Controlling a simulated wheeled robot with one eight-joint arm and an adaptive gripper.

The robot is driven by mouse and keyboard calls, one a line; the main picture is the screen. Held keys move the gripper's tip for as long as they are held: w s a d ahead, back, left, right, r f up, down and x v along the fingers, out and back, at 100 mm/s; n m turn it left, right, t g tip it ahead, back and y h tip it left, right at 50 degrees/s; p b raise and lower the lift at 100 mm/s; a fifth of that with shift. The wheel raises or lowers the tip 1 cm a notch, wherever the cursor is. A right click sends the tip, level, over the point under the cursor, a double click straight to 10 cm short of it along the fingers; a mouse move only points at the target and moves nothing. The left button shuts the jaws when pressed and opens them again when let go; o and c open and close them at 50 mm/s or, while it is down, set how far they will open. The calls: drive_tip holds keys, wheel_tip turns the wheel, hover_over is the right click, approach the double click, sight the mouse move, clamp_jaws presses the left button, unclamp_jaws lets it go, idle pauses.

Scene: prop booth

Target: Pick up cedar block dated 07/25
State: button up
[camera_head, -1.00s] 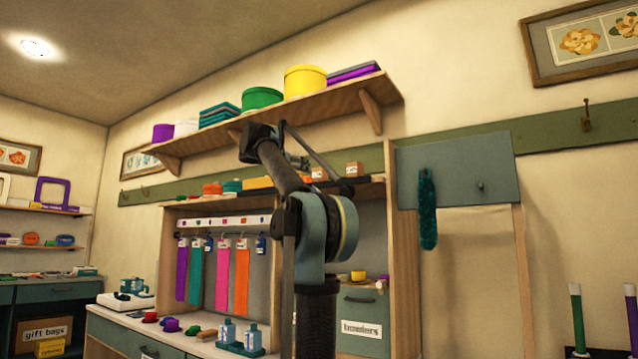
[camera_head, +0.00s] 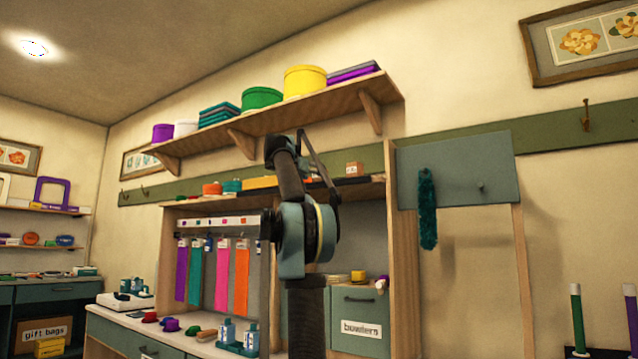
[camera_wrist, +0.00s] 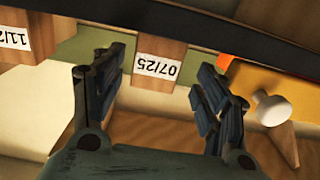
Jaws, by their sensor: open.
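The cedar block dated 07/25 (camera_wrist: 160,52) shows in the wrist view, its white label upside down, in the upper middle. My gripper (camera_wrist: 162,72) is open and empty, with one finger on each side of the block in the picture. Whether the fingers reach around it or are still short of it I cannot tell. A second block with a label starting 11/2 (camera_wrist: 22,38) is at the left, outside the fingers. In the head view one labelled block (camera_head: 354,168) shows on the hutch top; my arm covers the area beside it, and my fingertips are not clear there.
A dark edge (camera_wrist: 215,28) crosses above the block. A long wall shelf (camera_head: 250,128) with round boxes hangs above the hutch.

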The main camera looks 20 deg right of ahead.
drive_tip(key=shift+x, duration=2.6)
drive_tip(key=shift+s, duration=0.1)
drive_tip(key=shift+c, duration=0.3)
drive_tip(key=c, duration=1.1)
